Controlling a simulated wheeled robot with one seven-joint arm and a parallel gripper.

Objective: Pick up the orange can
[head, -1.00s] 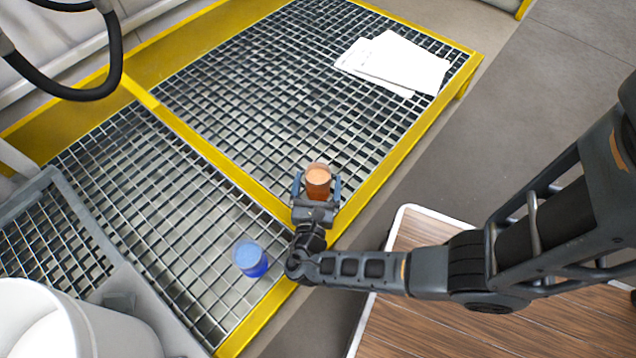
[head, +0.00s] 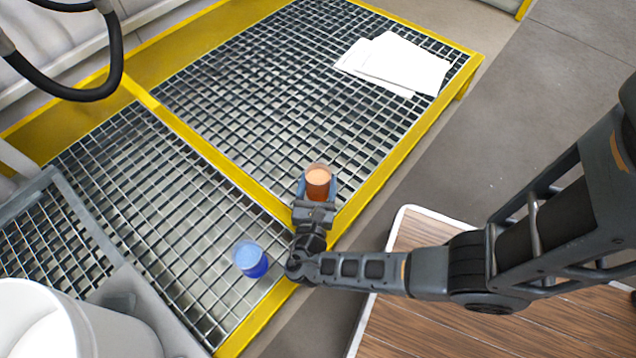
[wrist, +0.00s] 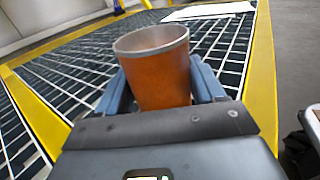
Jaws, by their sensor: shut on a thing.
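The orange can (head: 318,182) is upright on the metal grating, close to the yellow front edge. It also shows large in the wrist view (wrist: 158,75), with a grey rim and an open top. My gripper (head: 317,190) is shut on the can, with one blue-grey finger on each side of it. In the wrist view the fingers (wrist: 160,88) flank the can's sides. The can's base is hidden behind my gripper's body in the wrist view.
A blue can (head: 251,259) stands on the grating (head: 190,235) left of my wrist. White papers (head: 395,63) lie at the far right of the grating. A white bucket (head: 45,320) is at lower left and a black hose (head: 75,92) at upper left.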

